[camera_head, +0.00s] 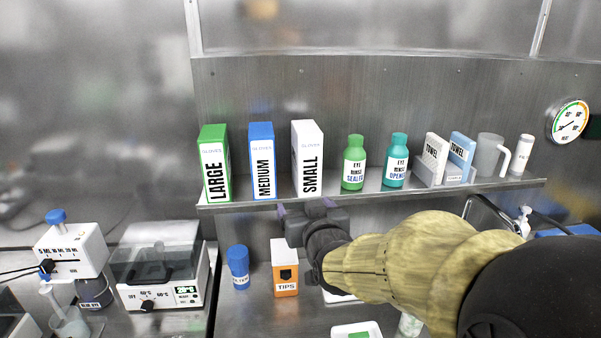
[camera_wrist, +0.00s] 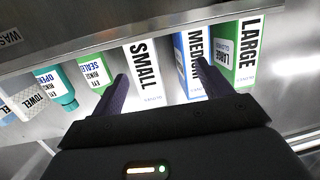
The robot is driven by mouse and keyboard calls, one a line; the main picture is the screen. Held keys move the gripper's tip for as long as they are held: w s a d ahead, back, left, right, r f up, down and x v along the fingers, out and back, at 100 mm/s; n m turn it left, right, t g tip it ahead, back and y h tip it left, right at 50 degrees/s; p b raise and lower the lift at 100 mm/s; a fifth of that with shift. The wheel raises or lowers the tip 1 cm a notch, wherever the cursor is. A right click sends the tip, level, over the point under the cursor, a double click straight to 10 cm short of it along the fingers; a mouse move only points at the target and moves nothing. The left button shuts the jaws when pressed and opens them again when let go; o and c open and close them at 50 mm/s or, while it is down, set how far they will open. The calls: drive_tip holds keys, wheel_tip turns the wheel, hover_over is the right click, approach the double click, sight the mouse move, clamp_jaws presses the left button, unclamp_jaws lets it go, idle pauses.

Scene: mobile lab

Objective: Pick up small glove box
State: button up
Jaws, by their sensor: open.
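The small glove box (camera_head: 308,158) is white with black SMALL lettering and stands upright on the wall shelf, right of the blue medium box. In the wrist view the small glove box (camera_wrist: 148,75) appears upside down, between the directions of my two fingers. My gripper (camera_head: 306,206) is open and empty, at about the height of the shelf's front edge, in front of and below the small box. In the wrist view my gripper's purple fingers (camera_wrist: 162,72) are spread; the right one overlaps the medium box and the left one the green bottle's edge. No contact with the box is visible.
The shelf (camera_head: 370,192) also holds the green large box (camera_head: 213,163), blue medium box (camera_head: 262,160), green bottle (camera_head: 354,165), teal bottle (camera_head: 396,163) and towel boxes (camera_head: 433,158). Below stand an orange tips box (camera_head: 285,275) and blue-capped jar (camera_head: 239,268).

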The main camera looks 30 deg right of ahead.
sight(311, 168)
drive_tip(key=shift+m+t+h, duration=0.4)
drive_tip(key=shift+t+h, duration=0.4)
drive_tip(key=d+r, duration=0.1)
drive_tip(key=s+d+r, duration=0.1)
drive_tip(key=d, duration=0.1)
drive_tip(key=shift+s+r, duration=0.3)
drive_tip(key=shift+r, duration=0.1)
drive_tip(key=shift+w, duration=0.1)
drive_tip(key=p+x, duration=0.3)
drive_tip(key=p, duration=0.2)
drive_tip(key=p+x, duration=0.3)
drive_tip(key=p, duration=0.2)
drive_tip(key=shift+w+r, duration=0.25)
drive_tip(key=shift+w, duration=0.05)
drive_tip(key=p, duration=0.3)
drive_tip(key=shift+w+d+f+p, duration=0.1)
drive_tip(key=shift+w+d+p, duration=0.2)
drive_tip(key=shift+p, duration=0.1)
